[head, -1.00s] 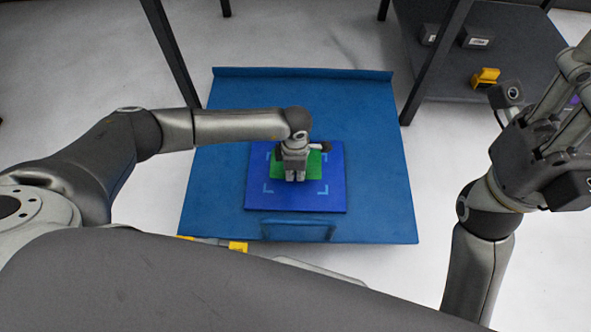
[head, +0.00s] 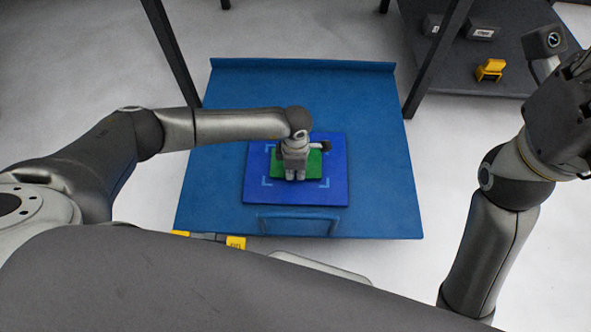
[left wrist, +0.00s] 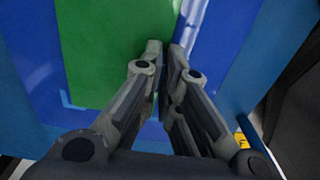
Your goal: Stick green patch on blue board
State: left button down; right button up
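The green patch (head: 278,166) lies flat over the blue board (head: 335,185), between light blue corner marks. In the head view my left gripper (head: 295,176) is above the patch and hides its middle. The patch (left wrist: 115,45) and board (left wrist: 215,65) also show in the left wrist view. There the fingertips of my left gripper (left wrist: 163,45) are together at the patch's right edge, with no patch visible between them. Contact with the patch cannot be told. My right gripper (head: 567,105) is at the right edge of the head view, partly cut off; its fingers are unclear.
The board lies on a larger blue table (head: 390,190) with a raised back edge. A dark shelf (head: 505,50) at the upper right holds a yellow object (head: 490,69) and small dark boxes (head: 480,33). Dark posts stand behind the table. The table around the board is clear.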

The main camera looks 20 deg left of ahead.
pick_arm(q)
jog(key=shift+f+b, duration=0.45)
jog(key=shift+f, duration=0.25)
dwell(1.1)
jog(key=c, duration=1.6)
grip_release()
jog(key=shift+o, duration=0.2)
notch_tip(320, 180, up, 12)
